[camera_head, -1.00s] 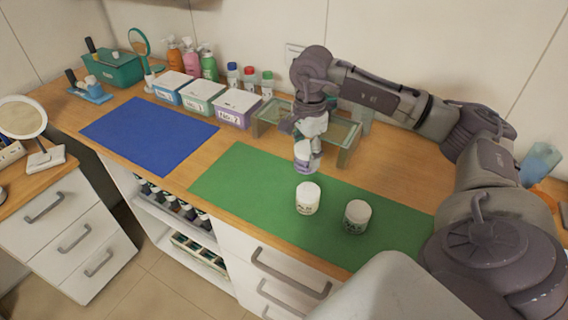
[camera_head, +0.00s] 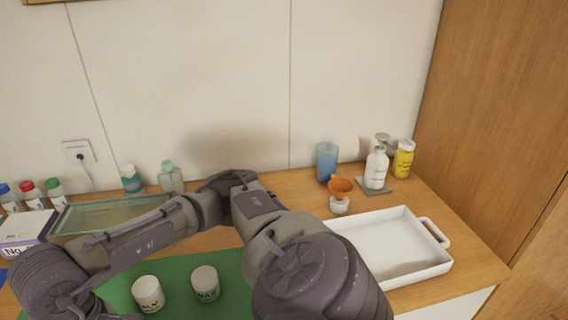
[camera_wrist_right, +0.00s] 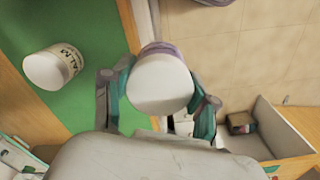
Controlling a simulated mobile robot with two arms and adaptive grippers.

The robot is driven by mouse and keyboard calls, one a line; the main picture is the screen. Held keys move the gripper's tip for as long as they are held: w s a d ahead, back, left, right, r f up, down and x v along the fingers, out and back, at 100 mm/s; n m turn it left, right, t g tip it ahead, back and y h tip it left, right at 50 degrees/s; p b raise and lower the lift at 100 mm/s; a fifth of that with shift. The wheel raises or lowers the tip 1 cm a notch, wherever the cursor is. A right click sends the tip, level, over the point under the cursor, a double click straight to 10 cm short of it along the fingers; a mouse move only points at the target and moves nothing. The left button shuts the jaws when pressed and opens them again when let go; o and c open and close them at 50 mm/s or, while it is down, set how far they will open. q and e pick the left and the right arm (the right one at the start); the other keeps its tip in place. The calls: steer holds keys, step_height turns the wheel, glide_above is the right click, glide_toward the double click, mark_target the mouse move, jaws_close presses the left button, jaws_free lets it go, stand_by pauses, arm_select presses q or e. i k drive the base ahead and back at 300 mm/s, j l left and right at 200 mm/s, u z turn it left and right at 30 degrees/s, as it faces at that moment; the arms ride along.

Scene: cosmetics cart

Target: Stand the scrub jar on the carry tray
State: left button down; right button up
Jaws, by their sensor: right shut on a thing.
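The scrub jar (camera_wrist_right: 162,82), with a white lid and a lavender band, is between the fingers of my right gripper (camera_wrist_right: 160,95) in the right wrist view. The gripper is shut on it; its label cannot be read. In the head view my right arm crosses the counter, and its gripper and the jar are out of sight. The white carry tray (camera_head: 390,248) with a handle lies empty at the right of the counter, partly covered by my arm. My left gripper is not in view.
Two white jars (camera_head: 148,294) (camera_head: 205,284) stand on the green mat (camera_head: 178,268). Behind the tray are an orange dripper (camera_head: 341,188), a blue cup (camera_head: 327,161), a pump bottle (camera_head: 376,169) and a yellow bottle (camera_head: 403,159). A glass stand (camera_head: 105,215) is at left.

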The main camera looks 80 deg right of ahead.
mark_target(393, 247)
steer(key=l+z, duration=0.15)
steer(key=z, duration=2.15)
